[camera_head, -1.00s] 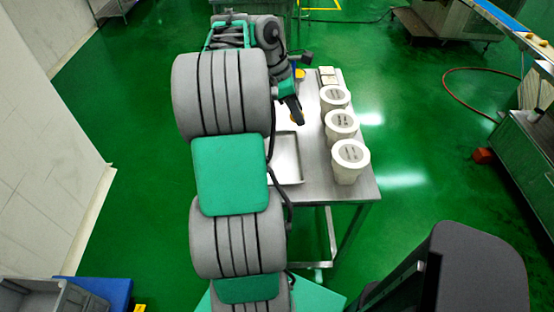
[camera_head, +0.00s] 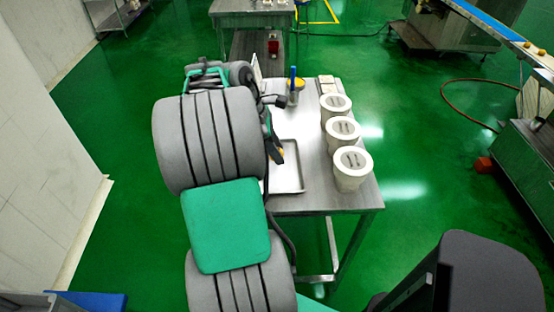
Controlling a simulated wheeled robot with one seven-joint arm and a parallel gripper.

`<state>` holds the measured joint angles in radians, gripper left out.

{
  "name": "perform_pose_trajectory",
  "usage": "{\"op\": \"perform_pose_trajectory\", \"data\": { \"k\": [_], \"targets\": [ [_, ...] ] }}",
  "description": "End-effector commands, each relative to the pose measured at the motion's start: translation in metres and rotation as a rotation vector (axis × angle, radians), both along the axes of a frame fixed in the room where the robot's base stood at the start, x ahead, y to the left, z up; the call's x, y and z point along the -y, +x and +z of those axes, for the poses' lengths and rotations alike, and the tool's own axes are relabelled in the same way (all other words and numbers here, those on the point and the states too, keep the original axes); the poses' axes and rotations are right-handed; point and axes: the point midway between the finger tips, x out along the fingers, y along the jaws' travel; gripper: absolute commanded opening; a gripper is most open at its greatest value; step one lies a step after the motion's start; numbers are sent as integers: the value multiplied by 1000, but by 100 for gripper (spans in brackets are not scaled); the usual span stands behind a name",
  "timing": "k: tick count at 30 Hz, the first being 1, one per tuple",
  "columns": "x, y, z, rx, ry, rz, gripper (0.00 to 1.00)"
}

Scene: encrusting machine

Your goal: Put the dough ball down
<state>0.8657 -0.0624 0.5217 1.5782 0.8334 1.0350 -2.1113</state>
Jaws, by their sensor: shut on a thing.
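My gripper (camera_head: 277,153) is over the metal table, above the left part of the tray (camera_head: 301,183). A small yellowish patch shows at its dark fingertips and seems to be the dough ball (camera_head: 281,148). It is mostly hidden by the fingers. The gripper is shut on it. My arm hides the left side of the tray. I cannot tell whether the ball touches the tray.
Three white lidded tubs (camera_head: 343,129) stand in a row along the right side of the table (camera_head: 330,201). A yellow-lidded container (camera_head: 295,84) with a blue item and small light blocks (camera_head: 327,84) are at the back. A conveyor (camera_head: 505,34) carries dough balls at far right.

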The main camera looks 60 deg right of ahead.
Motion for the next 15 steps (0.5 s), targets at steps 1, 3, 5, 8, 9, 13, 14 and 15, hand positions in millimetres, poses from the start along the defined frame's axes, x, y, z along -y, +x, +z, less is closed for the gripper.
{"op": "perform_pose_trajectory", "data": {
  "k": [1,3,5,8,9,13,14,15],
  "targets": [
    [7,3,-14,-2,2,-1,17],
    [15,8,-24,-1,2,-1,17],
    [20,10,-29,0,1,0,17],
    [26,14,-37,0,0,0,17],
    [30,15,-42,0,0,-1,17],
    [30,15,-67,-1,0,0,17],
    [30,15,-70,0,-1,0,17],
    [30,15,-71,1,-2,1,17]
  ]
}}
